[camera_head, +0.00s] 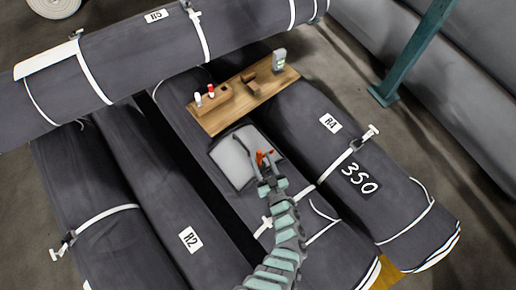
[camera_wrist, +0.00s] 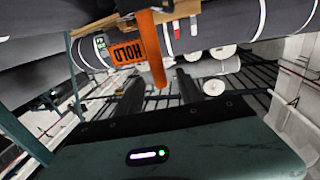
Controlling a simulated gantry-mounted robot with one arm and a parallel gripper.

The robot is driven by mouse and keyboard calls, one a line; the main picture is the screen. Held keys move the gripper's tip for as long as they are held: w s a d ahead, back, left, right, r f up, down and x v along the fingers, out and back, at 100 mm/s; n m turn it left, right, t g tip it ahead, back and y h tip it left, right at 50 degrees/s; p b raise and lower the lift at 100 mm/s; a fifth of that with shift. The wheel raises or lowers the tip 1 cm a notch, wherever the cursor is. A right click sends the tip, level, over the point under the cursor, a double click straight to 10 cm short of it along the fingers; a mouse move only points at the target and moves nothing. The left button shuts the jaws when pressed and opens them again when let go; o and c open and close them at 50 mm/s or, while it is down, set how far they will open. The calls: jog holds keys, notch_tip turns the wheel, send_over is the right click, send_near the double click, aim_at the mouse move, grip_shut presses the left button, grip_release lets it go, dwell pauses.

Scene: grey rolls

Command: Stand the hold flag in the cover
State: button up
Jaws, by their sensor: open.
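The orange hold flag (camera_wrist: 127,51), with HOLD in dark letters, shows upside down in the wrist view. Its orange pole (camera_wrist: 147,45) runs down to between my fingertips. In the head view the flag (camera_head: 263,156) is a small orange-red shape at my gripper's tip. My gripper (camera_head: 262,170) is over the right edge of a light grey pad (camera_head: 232,160), perhaps the cover, on the middle roll. In the wrist view my gripper (camera_wrist: 160,80) has its dark fingers apart, either side of the pole's end. I cannot tell whether the pole touches the pad.
A wooden board (camera_head: 242,100) with white and red pieces, a brown block and a small grey device (camera_head: 279,60) lies behind the pad. A strapped roll (camera_head: 130,60) lies across the back. Roll R4 (camera_head: 340,150) is at right, beyond it a teal post (camera_head: 415,50).

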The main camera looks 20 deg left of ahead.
jog(key=v, duration=0.4)
jog(key=shift+s+d+p, duration=0.2)
jog(key=shift+p, duration=0.2)
